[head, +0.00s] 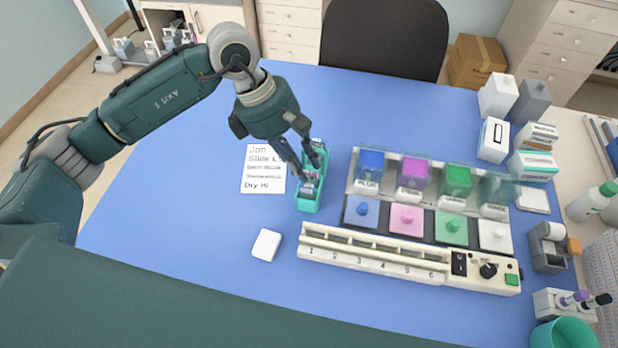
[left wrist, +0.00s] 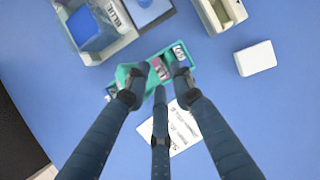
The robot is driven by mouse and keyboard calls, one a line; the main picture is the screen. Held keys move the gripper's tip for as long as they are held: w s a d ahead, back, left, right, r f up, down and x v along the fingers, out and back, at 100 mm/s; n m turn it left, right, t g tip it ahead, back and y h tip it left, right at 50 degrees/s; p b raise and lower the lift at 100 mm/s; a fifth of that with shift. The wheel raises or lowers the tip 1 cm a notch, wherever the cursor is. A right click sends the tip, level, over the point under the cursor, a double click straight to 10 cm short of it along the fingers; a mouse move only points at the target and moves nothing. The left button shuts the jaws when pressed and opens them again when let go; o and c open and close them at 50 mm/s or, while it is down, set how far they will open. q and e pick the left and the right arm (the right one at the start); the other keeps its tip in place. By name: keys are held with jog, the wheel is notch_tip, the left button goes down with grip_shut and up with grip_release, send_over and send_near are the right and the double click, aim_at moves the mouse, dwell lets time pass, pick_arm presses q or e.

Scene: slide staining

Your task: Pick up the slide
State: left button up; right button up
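A narrow teal slide box (head: 307,205) stands on the blue table, left of the row of staining jars. Slides (head: 310,183) with pale labelled ends sit in it; single slides are hard to tell apart. In the left wrist view the box (left wrist: 134,74) lies beneath the fingers, with slide ends (left wrist: 180,53) showing between and beside them. My left gripper (head: 308,168) points down over the box, and in the left wrist view its fingers (left wrist: 161,78) are apart with no slide visibly clamped. The fingers hide part of the box. My right gripper is not in view.
A printed card (head: 262,184) lies left of the box. A white block (head: 266,245) lies nearer. A numbered white rack (head: 375,259) with controls stands close in front. Colored staining jars (head: 415,172) stand to the right. The left table is clear.

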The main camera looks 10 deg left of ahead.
pick_arm(q)
jog(key=shift+x, duration=1)
jog(key=shift+d+f, duration=0.1)
jog(key=shift+f, duration=0.05)
grip_shut()
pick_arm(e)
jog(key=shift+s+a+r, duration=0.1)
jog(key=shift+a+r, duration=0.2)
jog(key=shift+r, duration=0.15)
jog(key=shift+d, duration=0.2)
